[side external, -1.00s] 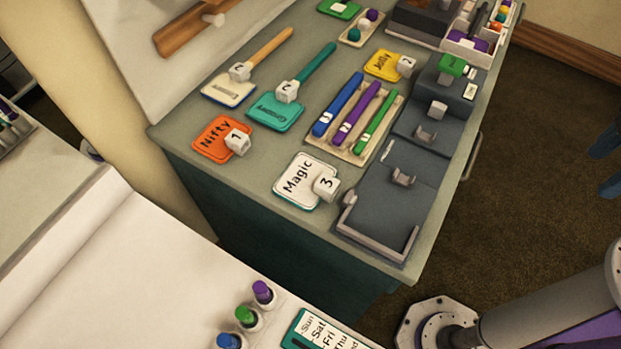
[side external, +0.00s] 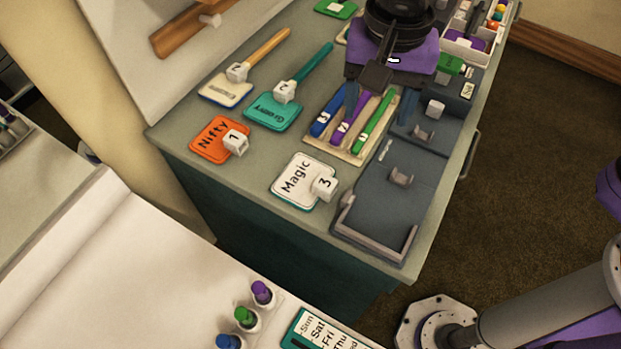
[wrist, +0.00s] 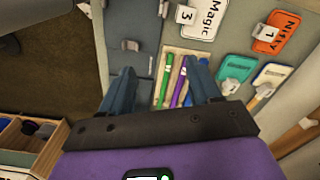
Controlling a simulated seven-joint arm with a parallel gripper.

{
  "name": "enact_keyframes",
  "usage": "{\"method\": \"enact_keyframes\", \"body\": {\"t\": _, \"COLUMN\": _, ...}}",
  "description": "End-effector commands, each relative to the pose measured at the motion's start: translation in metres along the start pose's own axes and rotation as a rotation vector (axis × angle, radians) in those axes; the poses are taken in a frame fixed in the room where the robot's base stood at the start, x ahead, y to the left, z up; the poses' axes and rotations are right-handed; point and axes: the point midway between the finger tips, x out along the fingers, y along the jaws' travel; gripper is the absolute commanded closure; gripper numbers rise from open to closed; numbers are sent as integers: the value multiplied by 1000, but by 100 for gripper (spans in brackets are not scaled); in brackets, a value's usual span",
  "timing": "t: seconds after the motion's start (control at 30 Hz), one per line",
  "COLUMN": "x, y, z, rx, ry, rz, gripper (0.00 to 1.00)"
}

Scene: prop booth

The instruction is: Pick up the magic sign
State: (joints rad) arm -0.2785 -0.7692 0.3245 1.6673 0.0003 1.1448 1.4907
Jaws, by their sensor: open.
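The magic sign (side external: 296,180) is a white rounded card reading "Magic", lying flat on the grey-green cabinet top near its front corner. A white block marked 3 (side external: 324,183) sits at its right edge. In the wrist view the sign (wrist: 206,16) is at the top, beyond the fingertips. My gripper (side external: 379,112) is open and empty, pointing down over the pen tray, up and to the right of the sign in the side view. In the wrist view its two blue-grey fingers (wrist: 160,80) stand apart on either side of the pens. Whether they touch the tray is unclear.
An orange Nifty sign (side external: 213,136) lies left of the magic sign. A beige tray (side external: 345,153) holds blue, purple and green pens. A dark grey stand (side external: 372,215) with a raised rim lies right of the sign. Two paddle signs lie further back.

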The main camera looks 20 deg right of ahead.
Motion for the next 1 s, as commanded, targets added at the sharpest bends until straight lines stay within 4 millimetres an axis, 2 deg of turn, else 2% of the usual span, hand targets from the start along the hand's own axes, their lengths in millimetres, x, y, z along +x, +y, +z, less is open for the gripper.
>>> {"method": "enact_keyframes", "body": {"t": 0.03, "x": 2, "y": -16, "z": 5, "rx": 67, "ry": 0, "rz": 2, "gripper": 38}}
{"method": "enact_keyframes", "body": {"t": 0.1, "x": 4, "y": -32, "z": 9, "rx": 157, "ry": 0, "rz": 4, "gripper": 38}}
{"method": "enact_keyframes", "body": {"t": 0.3, "x": 7, "y": -57, "z": 17, "rx": 316, "ry": 1, "rz": 5, "gripper": 38}}
{"method": "enact_keyframes", "body": {"t": 0.47, "x": 17, "y": -60, "z": 18, "rx": 347, "ry": 1, "rz": 9, "gripper": 38}}
{"method": "enact_keyframes", "body": {"t": 1.0, "x": 113, "y": -58, "z": 18, "rx": 343, "ry": 1, "rz": 10, "gripper": 38}}
